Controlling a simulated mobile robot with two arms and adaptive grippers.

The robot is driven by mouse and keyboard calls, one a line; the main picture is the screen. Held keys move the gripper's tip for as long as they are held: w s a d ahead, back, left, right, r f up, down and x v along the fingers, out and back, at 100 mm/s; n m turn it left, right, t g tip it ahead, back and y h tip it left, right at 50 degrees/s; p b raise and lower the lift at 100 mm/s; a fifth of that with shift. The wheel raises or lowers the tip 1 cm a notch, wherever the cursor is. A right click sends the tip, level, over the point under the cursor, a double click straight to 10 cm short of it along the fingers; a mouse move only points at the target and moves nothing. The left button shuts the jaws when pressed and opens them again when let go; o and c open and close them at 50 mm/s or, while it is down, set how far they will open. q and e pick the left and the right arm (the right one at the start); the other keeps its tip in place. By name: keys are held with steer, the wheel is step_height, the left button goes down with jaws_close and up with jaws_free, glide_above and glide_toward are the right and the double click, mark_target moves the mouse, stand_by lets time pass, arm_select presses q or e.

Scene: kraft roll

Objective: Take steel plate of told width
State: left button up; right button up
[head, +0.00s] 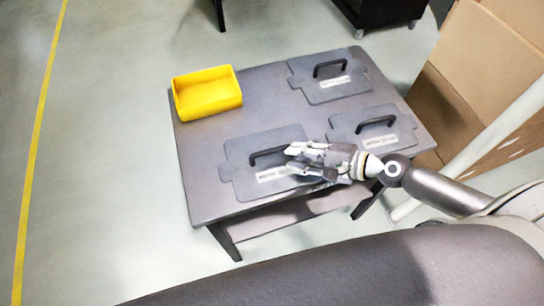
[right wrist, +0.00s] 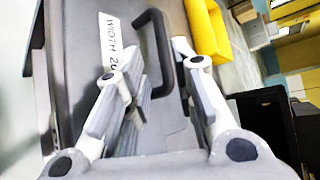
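Three grey steel plates with black handles and white labels lie on the table: a front-left plate (head: 236,153), a right plate (head: 345,125) and a back plate (head: 305,86). My right gripper (head: 290,158) is over the front-left plate, its fingertips close to that plate's handle (head: 265,158). In the right wrist view the right gripper (right wrist: 150,72) is open, with the handle (right wrist: 158,40) ahead between the fingers. The label (right wrist: 112,42) there reads "WIDTH 20", its end hidden by a finger. The head view labels are too small to read. My left gripper is out of view.
The dark grey table (head: 205,205) also bears an empty yellow bin (head: 207,93) at its back left corner. Cardboard boxes (head: 480,60) stand right of the table. Open floor with a yellow line (head: 38,130) lies to the left.

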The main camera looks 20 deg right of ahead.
mark_target(276, 150)
steer(key=shift+p+x, duration=0.45)
steer(key=shift+x, duration=1.05)
steer(key=shift+w+a, duration=0.3)
steer(key=shift+w, duration=0.15)
steer(key=p+x, duration=0.1)
steer(key=x, duration=0.2)
steer(key=shift+w+f, duration=0.15)
steer(key=shift+w, duration=0.1)
steer(key=shift+w+a+f, duration=0.2)
steer(key=shift+a+f, duration=0.1)
jaws_close()
steer(key=shift+w+r+p, duration=0.1)
steer(key=shift+r+p, duration=0.05)
steer(key=shift+p, duration=0.15)
